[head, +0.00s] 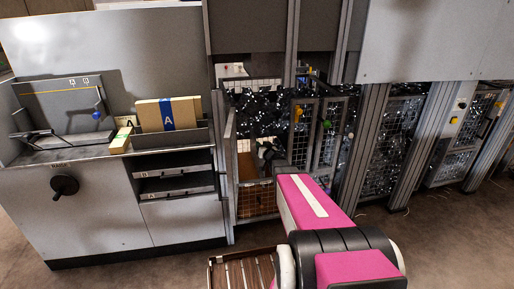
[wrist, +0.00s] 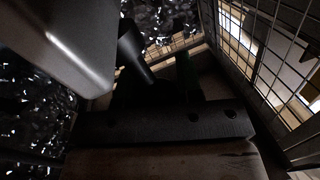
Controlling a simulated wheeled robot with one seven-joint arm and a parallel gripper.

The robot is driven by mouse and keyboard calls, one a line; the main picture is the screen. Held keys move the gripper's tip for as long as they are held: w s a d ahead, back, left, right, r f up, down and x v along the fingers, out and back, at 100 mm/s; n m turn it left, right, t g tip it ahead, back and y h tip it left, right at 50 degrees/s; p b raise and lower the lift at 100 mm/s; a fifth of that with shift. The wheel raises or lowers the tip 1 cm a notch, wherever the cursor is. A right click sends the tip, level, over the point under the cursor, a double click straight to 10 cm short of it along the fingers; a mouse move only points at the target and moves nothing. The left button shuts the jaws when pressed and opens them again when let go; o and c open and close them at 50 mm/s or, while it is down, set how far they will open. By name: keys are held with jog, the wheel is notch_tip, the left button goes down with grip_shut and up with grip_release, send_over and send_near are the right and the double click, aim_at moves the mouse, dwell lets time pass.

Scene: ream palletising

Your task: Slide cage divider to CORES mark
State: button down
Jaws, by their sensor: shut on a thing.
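The wire cage (head: 229,150) stands in the middle of the head view, with dark shiny scrap in its upper part. My gripper (head: 267,157) reaches inside it, small and dark. In the wrist view my gripper's dark fingers (wrist: 160,78) are shut on what looks like the cage divider, a dark bar with holes (wrist: 160,125). A pale board (wrist: 165,163) lies in front of the bar. The exact grip is in shadow, and my arm hides part of the cage front. I cannot make out a CORES mark.
Cage mesh (wrist: 285,45) rises close on the right in the wrist view. Mesh gates with an orange knob (head: 298,113) and a green knob (head: 327,124) stand right of my gripper.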

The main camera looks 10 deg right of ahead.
jog(key=c, duration=0.8)
grip_release()
jog(key=shift+s, duration=0.1)
jog(key=s, duration=0.3)
jog(key=s+d, duration=0.1)
jog(key=s, duration=0.3)
jog(key=s+d, duration=0.1)
jog(key=s, duration=0.2)
jog(key=shift+s, duration=0.2)
jog(key=shift+d, duration=0.1)
